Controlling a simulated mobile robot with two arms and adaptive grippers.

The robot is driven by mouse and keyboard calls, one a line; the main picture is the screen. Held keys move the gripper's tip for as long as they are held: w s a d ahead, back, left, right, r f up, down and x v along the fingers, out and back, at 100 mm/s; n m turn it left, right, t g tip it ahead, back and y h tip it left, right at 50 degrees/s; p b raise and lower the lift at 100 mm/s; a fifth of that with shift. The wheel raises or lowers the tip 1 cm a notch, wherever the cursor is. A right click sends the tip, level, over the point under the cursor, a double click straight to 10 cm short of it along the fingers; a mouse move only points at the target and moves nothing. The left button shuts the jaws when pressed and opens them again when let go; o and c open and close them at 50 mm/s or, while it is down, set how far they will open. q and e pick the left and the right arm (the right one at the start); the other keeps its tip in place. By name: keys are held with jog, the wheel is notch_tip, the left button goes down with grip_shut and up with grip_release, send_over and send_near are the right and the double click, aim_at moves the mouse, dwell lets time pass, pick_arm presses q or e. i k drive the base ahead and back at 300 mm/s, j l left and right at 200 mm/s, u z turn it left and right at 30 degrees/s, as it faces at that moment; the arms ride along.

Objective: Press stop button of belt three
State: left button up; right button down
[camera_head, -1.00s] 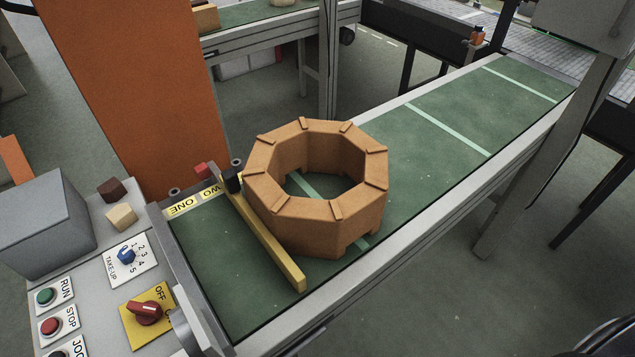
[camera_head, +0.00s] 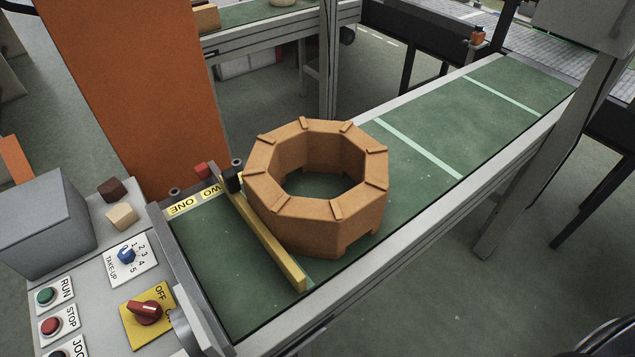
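A red stop button (camera_head: 51,326) sits on a white plate marked STOP at the lower left of the control panel (camera_head: 92,284). A green RUN button (camera_head: 46,297) is just above it, and a JOG button (camera_head: 62,353) below it is cut by the frame edge. Beside the panel is a conveyor with a green belt (camera_head: 440,140). A brown octagonal ring (camera_head: 316,222) rests on the belt against a yellow bar (camera_head: 270,245) that lies across it.
The panel also has a blue take-up knob (camera_head: 126,255), a red rotary switch (camera_head: 147,311) on a yellow plate, a grey box (camera_head: 42,225) and two small blocks (camera_head: 121,216). An orange column (camera_head: 140,90) stands behind. Other conveyors (camera_head: 275,14) are at the back.

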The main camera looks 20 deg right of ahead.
aim_at(50, 325)
jog(key=u, duration=1.55)
